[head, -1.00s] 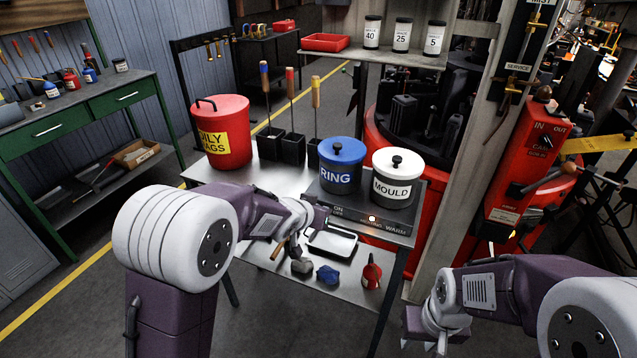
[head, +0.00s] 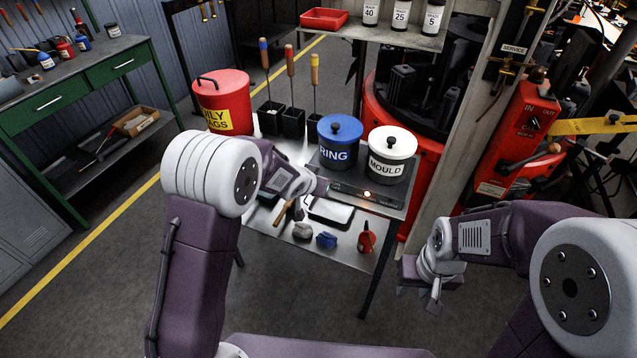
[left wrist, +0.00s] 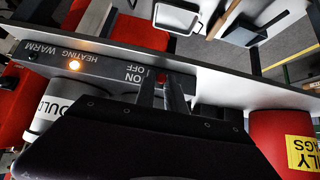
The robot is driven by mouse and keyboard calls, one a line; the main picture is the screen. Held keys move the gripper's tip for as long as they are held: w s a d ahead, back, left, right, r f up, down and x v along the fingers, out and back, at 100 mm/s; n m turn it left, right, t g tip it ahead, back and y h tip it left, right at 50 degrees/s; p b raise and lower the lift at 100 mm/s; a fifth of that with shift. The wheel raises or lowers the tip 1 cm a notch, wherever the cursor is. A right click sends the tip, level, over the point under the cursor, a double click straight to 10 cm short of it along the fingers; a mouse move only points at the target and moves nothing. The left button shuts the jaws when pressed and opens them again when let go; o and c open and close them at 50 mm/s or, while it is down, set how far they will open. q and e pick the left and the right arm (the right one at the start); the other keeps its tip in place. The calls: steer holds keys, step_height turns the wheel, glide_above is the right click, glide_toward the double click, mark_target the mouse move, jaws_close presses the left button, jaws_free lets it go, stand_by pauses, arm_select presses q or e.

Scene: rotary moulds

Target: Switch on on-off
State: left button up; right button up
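The heating plate (head: 400,202) is a dark flat box on the metal bench, and its front carries ON/OFF and HEATING/WARM lettering. Its amber lamp (head: 367,195) glows and also shows in the left wrist view (left wrist: 74,65). My left gripper (head: 322,188) is at the left end of the plate's front. In the left wrist view its fingers (left wrist: 163,95) are beside the ON/OFF lettering (left wrist: 132,76), with a narrow gap between them; contact is unclear. My right gripper (head: 418,297) is open and empty, low at the right.
A blue RING pot (head: 340,143) and a white MOULD pot (head: 391,157) stand on the plate. A red rags bin (head: 222,100) and dark tool holders (head: 293,122) are left of it. A lower shelf (head: 270,222) holds small items. The floor in front is clear.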

arm_select(q)
steer(key=shift+o, duration=1)
steer(key=shift+s+r, duration=0.15)
steer(key=shift+r, duration=0.15)
steer(key=p+v, duration=0.2)
steer(key=v, duration=0.6)
steer(key=shift+s+p, duration=0.15)
steer(key=shift+p, duration=0.2)
steer(key=shift+a+r, duration=0.1)
